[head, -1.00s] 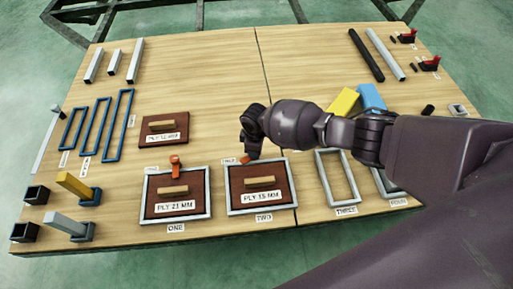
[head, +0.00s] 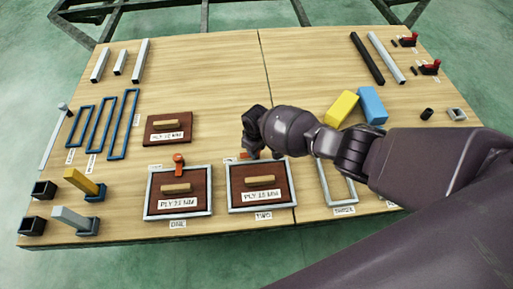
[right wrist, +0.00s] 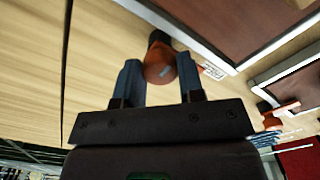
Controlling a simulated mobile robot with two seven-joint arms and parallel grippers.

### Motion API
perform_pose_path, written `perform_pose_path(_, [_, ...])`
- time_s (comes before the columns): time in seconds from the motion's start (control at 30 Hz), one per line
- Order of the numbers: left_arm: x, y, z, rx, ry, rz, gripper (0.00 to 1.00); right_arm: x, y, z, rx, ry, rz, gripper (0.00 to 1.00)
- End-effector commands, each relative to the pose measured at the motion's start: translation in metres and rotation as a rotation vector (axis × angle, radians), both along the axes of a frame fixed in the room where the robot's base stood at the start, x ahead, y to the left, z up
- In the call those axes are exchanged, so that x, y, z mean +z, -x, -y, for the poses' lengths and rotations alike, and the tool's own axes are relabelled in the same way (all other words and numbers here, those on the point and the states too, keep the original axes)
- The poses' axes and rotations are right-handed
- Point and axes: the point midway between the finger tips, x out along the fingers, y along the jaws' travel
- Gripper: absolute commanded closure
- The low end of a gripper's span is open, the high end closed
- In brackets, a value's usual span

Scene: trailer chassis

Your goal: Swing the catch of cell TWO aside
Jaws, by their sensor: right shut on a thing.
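Cell TWO is a grey frame (head: 231,197) at the table's front edge, holding a brown board (head: 280,171) with a wooden handle and a "PLY 15 MM" label. Its orange catch (right wrist: 160,68) shows in the right wrist view between my right gripper's fingers, just outside the frame's rim. My right gripper (right wrist: 161,82) is shut on the catch. In the head view the right gripper (head: 250,150) covers most of the catch, so its exact angle is hard to tell. My left gripper is not in view.
Cell ONE (head: 147,195), with an upright orange catch (head: 178,163), stands to the left. Empty frame THREE (head: 350,188) is to the right, partly behind my arm. A loose board (head: 168,138), yellow block (head: 341,107) and blue block (head: 371,105) lie farther back. The back middle is clear.

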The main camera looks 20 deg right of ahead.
Motion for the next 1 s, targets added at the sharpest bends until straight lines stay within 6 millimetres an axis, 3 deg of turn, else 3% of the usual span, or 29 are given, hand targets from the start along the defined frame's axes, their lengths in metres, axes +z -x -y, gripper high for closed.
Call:
perform_pose_path(0.27, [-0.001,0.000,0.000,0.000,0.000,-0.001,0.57,-0.001,0.001,0.000,-0.002,0.000,-0.002,0.88])
perform_pose_path(0.3, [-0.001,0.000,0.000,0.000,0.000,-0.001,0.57,-0.001,0.001,0.000,-0.002,0.000,-0.002,0.63])
perform_pose_path(0.47, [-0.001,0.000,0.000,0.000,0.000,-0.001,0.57,-0.001,0.001,0.000,-0.001,0.000,-0.001,0.39])
perform_pose_path(0.77, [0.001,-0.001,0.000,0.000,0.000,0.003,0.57,0.002,0.000,0.000,0.000,0.000,0.001,0.39])
perform_pose_path(1.0, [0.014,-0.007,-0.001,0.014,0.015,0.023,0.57,0.037,-0.004,0.000,0.000,0.000,0.011,0.39])
